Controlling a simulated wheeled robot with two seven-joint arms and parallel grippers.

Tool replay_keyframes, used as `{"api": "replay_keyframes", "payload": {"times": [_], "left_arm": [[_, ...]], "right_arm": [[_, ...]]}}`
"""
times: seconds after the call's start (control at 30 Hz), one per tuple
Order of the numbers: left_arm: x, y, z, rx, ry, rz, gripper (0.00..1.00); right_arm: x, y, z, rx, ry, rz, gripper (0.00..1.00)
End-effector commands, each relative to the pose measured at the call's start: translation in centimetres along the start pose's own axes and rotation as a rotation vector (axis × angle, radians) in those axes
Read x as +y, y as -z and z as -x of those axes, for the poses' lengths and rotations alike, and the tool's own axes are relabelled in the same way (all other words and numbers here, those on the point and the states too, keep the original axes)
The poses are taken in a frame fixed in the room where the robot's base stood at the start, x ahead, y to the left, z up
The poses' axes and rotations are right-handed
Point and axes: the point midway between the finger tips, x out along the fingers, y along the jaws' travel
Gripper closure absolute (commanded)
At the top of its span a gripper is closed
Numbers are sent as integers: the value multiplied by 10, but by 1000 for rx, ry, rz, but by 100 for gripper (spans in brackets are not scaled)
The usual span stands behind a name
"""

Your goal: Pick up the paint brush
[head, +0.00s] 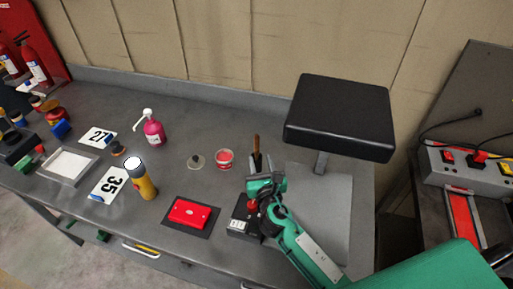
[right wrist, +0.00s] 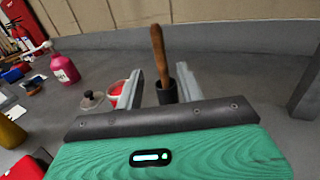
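The paint brush (right wrist: 159,50) stands upright with its brown wooden handle up, its lower end inside a small dark cup (right wrist: 167,92). In the head view the brush handle (head: 257,143) shows just beyond my right gripper (head: 258,166). My right gripper (right wrist: 158,92) is open in the right wrist view, with one finger to each side of the brush and cup. The fingers look apart from the handle; I cannot tell how deep between them it is. The bristles are hidden in the cup. My left gripper is not in view.
A red paint tin (head: 224,160) and a round lid (head: 196,161) stand left of the cup. A black padded seat on a post (head: 338,112) rises at right. A pink bottle (head: 154,132), yellow torch (head: 142,182) and red case (head: 189,212) are further left.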

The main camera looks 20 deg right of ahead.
Motion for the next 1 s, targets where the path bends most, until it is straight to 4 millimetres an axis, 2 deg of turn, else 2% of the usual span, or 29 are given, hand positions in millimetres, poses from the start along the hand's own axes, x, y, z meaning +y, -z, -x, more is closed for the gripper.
{"api": "replay_keyframes", "payload": {"times": [0.1, 0.37, 0.63, 0.97, 1.0], "left_arm": [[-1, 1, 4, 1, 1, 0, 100], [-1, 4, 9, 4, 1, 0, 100], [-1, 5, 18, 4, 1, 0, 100], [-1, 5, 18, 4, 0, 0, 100], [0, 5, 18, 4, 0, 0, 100]], "right_arm": [[0, -1, -16, 0, 1, 0, 62], [0, -1, -34, 1, 1, 0, 62], [0, 1, -70, 1, 1, -1, 62], [0, 2, -76, 1, 0, -1, 62], [0, 2, -76, 1, 0, -1, 70]]}}
